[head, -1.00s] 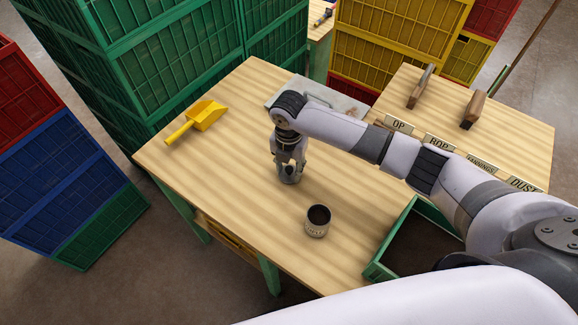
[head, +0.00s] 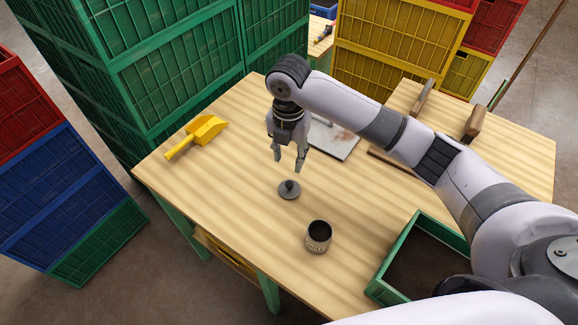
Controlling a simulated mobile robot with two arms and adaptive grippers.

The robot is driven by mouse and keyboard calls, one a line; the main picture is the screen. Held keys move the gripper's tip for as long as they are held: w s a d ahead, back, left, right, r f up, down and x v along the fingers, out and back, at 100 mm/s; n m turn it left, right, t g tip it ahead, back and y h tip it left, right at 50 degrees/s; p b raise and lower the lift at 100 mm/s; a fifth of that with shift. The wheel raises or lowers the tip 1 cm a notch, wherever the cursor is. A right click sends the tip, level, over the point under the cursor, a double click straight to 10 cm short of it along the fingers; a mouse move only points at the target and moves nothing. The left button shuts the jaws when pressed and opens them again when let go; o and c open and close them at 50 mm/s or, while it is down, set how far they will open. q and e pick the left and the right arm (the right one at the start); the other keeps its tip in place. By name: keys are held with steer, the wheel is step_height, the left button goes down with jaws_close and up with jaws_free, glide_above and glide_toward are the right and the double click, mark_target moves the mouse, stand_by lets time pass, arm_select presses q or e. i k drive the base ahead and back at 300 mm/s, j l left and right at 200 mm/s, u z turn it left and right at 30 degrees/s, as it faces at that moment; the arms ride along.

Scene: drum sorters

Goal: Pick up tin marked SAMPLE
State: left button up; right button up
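The tin (head: 318,238) stands upright and open on the wooden table, with dark contents and a pale label whose lettering is too small to read surely. A grey round lid with a dark knob (head: 289,189) lies flat on the table behind and left of the tin. My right gripper (head: 288,165) points down above and behind the lid. Its two fingers are apart with nothing between them. My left gripper is not in view.
A yellow scoop (head: 197,136) lies at the table's left. A green-edged box (head: 377,291) with dark contents stands right of the tin. A pale slab (head: 335,139) lies behind my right gripper. Stacked crates (head: 170,75) stand behind. The table's front left is clear.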

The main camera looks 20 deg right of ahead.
mark_target(319, 234)
steer(key=k+j, duration=0.2)
steer(key=k, duration=0.3)
steer(key=k+j, duration=0.2)
steer(key=k, duration=0.25)
steer(key=k+j, duration=0.2)
steer(key=k, duration=0.3)
